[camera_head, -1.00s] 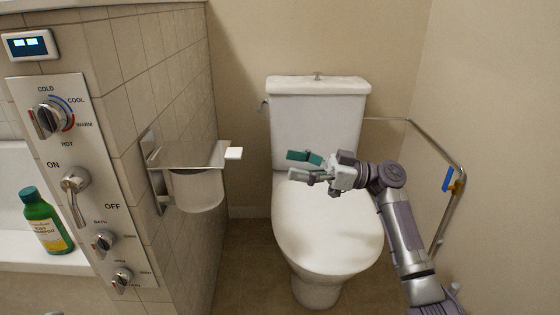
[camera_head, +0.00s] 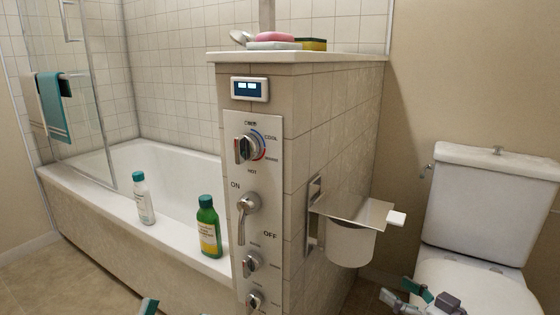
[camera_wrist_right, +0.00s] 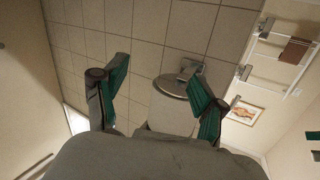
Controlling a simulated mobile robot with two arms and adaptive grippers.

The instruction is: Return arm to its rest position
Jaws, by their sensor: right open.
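My right gripper (camera_head: 402,293) shows at the bottom right of the head view, in front of the toilet (camera_head: 475,285). It is open, with nothing between its teal-padded fingers. In the right wrist view its fingers (camera_wrist_right: 160,88) stand wide apart, with the toilet-paper holder (camera_wrist_right: 175,105) seen beyond them. Most of the right arm is out of the head view. A teal fingertip of my left gripper (camera_head: 148,306) just enters at the bottom edge; the rest of it is hidden below the frame.
A tiled half wall with a shower control panel (camera_head: 252,200) stands in the middle. A metal paper holder (camera_head: 350,225) juts out from it towards the toilet. A green bottle (camera_head: 208,228) and a white bottle (camera_head: 143,200) stand on the bathtub rim (camera_head: 110,205).

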